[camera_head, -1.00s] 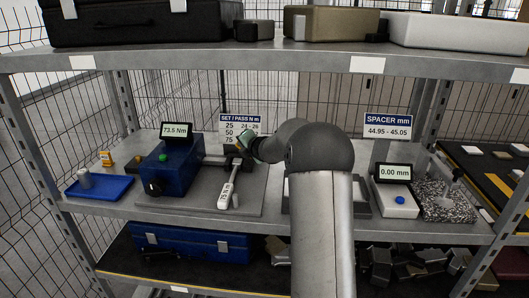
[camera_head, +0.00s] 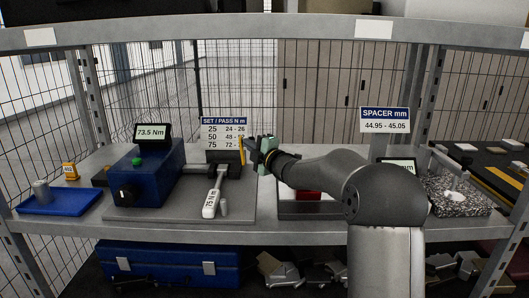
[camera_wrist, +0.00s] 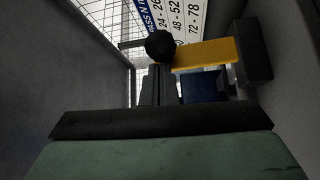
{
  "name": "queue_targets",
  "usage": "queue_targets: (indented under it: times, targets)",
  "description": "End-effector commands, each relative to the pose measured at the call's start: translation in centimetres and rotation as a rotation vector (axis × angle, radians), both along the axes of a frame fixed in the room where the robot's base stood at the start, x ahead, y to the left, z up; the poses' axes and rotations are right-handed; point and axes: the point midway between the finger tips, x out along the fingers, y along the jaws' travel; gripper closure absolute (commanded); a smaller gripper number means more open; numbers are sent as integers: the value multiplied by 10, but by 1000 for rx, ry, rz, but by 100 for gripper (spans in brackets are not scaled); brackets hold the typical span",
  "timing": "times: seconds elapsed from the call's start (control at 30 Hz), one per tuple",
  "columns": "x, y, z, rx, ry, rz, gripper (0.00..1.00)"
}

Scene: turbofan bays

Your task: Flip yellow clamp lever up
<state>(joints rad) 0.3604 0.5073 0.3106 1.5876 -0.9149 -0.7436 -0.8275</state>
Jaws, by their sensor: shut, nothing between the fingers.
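The yellow clamp lever (camera_head: 242,151) shows in the head view as a thin, roughly upright strip at the torque tester's right end, just left of my gripper. In the wrist view the yellow lever (camera_wrist: 207,54) spans between a round black knob (camera_wrist: 160,46) and a dark block (camera_wrist: 252,50). My gripper (camera_head: 250,147) is shut and empty, close beside the lever. Whether it touches the lever I cannot tell. In the wrist view the dark edge and green part of my gripper (camera_wrist: 150,121) fill the bottom and hide what lies below.
The blue tester (camera_head: 148,172) reads 73.5 Nm. A torque wrench (camera_head: 213,195) lies in front of the lever on the grey plate (camera_head: 180,213). A blue tray (camera_head: 60,203) stands left, a granite block (camera_head: 462,196) right. The upper shelf beam (camera_head: 200,32) crosses above.

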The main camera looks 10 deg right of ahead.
Motion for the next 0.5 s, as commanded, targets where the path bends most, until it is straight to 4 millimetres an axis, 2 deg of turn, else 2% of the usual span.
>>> queue_targets:
  times: [0.2,0.5]
  targets:
    - [-1,9,0,26,-6,14,100]
    - [-1,9,0,26,-6,14,100]
